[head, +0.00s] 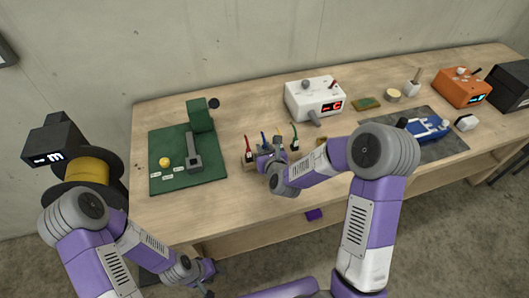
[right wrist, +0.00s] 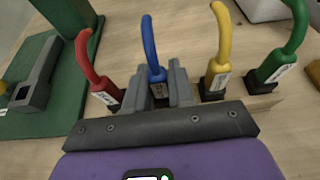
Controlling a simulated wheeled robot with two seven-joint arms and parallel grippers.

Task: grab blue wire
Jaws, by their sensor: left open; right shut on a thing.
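The blue wire (right wrist: 149,40) stands up from its blue plug, which sits between the two grey fingers of my right gripper (right wrist: 166,86) in the right wrist view. The right gripper is shut on it; the plug's lower end is partly hidden. In the head view the right gripper (head: 266,158) is at the row of wires, and the blue wire (head: 263,137) shows just above it. My left gripper (head: 206,273) is open, low in front of the table and far from the wires.
A red wire (right wrist: 85,60) is left of the blue one; a yellow wire (right wrist: 222,45) and a green wire (right wrist: 293,38) are right of it, all close by. A green board with a press (head: 194,150) stands left. A white box (head: 315,98) stands behind.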

